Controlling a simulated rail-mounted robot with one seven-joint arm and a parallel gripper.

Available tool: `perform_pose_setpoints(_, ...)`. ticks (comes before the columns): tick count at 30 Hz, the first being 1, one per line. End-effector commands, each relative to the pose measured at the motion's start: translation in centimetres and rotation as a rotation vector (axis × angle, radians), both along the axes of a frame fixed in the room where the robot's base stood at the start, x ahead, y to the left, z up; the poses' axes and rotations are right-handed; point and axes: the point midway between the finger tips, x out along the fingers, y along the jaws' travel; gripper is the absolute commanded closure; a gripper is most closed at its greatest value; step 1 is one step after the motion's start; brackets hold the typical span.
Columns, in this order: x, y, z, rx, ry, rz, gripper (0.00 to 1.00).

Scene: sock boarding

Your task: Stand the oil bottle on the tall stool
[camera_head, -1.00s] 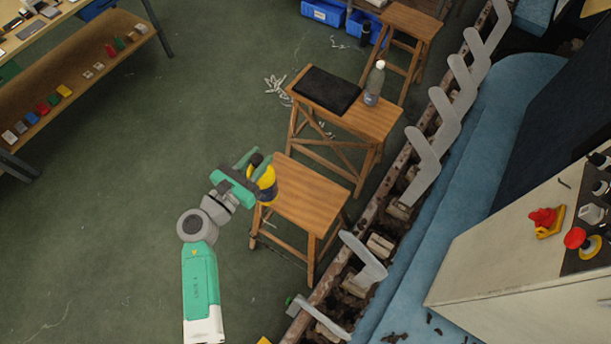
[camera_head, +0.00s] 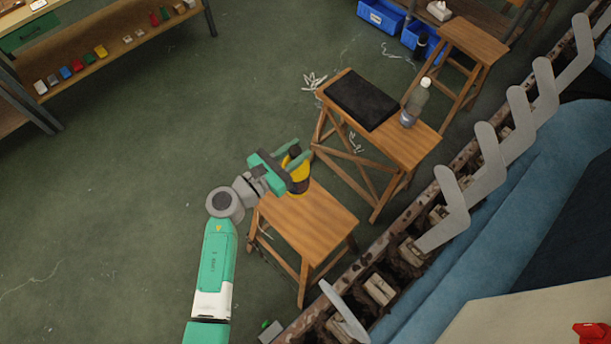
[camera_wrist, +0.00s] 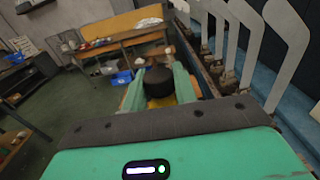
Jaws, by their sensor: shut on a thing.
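My gripper (camera_head: 294,164) is shut on a yellow bottle with a dark band and a black cap (camera_head: 297,183), which I take as the oil bottle. In the wrist view its round black cap (camera_wrist: 157,82) shows between my fingers, with yellow below. In the head view it overlaps the back-left corner of the nearest wooden stool (camera_head: 305,225); I cannot tell whether it touches the seat. Behind stands a wooden bench (camera_head: 412,150), and farther back another wooden stool (camera_head: 474,40). Which one is the tall stool is not clear from above.
A black pad (camera_head: 360,99) and a clear bottle (camera_head: 414,103) are on the bench. A rail with grey upright boards (camera_head: 497,150) runs along the right.

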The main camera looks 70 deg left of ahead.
Motion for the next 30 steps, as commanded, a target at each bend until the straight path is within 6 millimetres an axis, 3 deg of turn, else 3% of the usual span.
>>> perform_pose_setpoints(1,0.0,0.0,-1.9,0.002,-0.002,0.0,1.0)
perform_pose_setpoints(12,0.0,0.0,-9.5,0.002,-0.002,0.0,1.0)
perform_pose_setpoints(22,0.0,0.0,-10.7,0.001,-0.002,0.0,1.0)
perform_pose_setpoints(30,0.0,0.1,-14.4,0.001,-0.002,0.0,1.0)
